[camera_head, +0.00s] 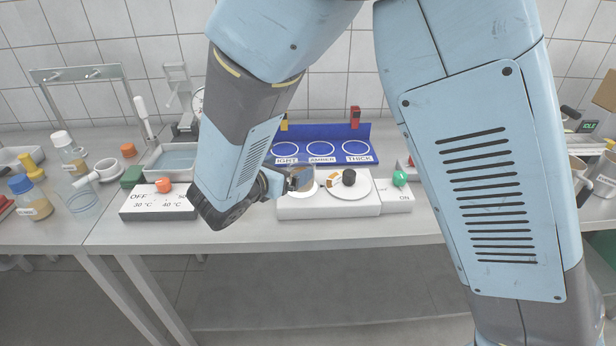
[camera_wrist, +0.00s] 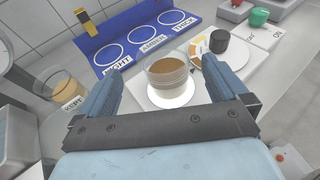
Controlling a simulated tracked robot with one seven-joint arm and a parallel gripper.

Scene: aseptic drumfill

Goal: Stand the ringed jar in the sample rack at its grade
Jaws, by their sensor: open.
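A clear jar (camera_wrist: 168,78) with brown contents stands upright on a bright round spot on a white box (camera_wrist: 133,92). In the head view the jar (camera_head: 303,177) is partly hidden by my gripper (camera_head: 290,181). In the wrist view my gripper (camera_wrist: 166,72) is open, with one finger on each side of the jar and visible gaps between. I cannot make out a ring marking on it. The blue sample rack (camera_head: 300,132) stands behind, with three empty white circles labelled LIGHT (partly covered in the head view), AMBER and THICK; it also shows in the wrist view (camera_wrist: 114,24).
A swatch disc (camera_head: 337,191) with a black knob (camera_head: 349,177) sits right of the jar, and a green knob (camera_head: 399,178) beyond. A jar (camera_wrist: 66,88) near a KEPT label stands left in the wrist view. A water bath (camera_head: 172,158) is farther left.

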